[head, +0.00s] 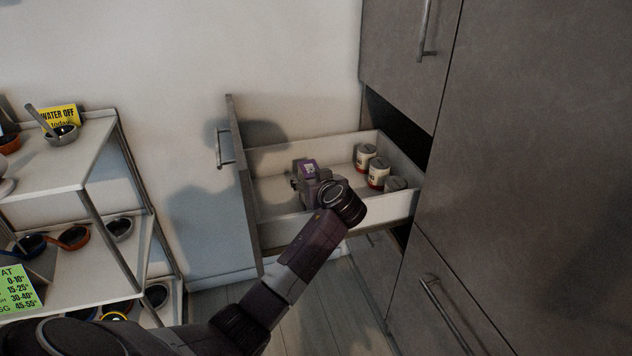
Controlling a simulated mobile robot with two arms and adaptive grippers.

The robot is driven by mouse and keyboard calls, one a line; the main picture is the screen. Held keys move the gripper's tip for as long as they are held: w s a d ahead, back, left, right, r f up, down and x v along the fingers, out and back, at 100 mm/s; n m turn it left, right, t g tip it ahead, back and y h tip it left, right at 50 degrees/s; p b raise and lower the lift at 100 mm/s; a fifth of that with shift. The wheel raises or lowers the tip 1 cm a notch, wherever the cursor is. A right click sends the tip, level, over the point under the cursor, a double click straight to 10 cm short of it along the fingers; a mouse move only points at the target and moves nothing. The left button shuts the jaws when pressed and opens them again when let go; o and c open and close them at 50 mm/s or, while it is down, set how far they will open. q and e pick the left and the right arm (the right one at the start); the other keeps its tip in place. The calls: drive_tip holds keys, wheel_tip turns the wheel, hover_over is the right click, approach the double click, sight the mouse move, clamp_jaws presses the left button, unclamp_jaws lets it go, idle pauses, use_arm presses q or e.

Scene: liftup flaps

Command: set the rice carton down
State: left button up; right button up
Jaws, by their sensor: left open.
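My left gripper (302,180) is inside the open drawer (283,235), reached over the drawer's near side wall. A small purple and pale box top, likely the rice carton (309,167), shows right at the gripper. The gripper and wrist hide most of this box. I cannot tell whether the fingers touch it or whether it rests on the drawer floor. The left gripper is open. My right gripper is not in view.
Three cans stand along the drawer's right side, one being this red and white can (378,174). Grey cabinet fronts (530,170) rise close on the right. A shelf rack (85,180) with bowls and pans stands on the left. The drawer's left floor looks clear.

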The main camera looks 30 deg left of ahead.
use_arm(q)
drive_tip(key=shift+r+p, duration=0.35)
drive_tip(key=shift+r, duration=0.3)
drive_tip(key=p+v, duration=0.1)
drive_tip(key=v, duration=1.1)
drive_tip(key=shift+p, duration=0.3)
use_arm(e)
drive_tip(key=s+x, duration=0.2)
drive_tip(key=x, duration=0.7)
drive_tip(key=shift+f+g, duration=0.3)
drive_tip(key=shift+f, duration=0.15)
use_arm(q)
drive_tip(key=shift+f, duration=0.15)
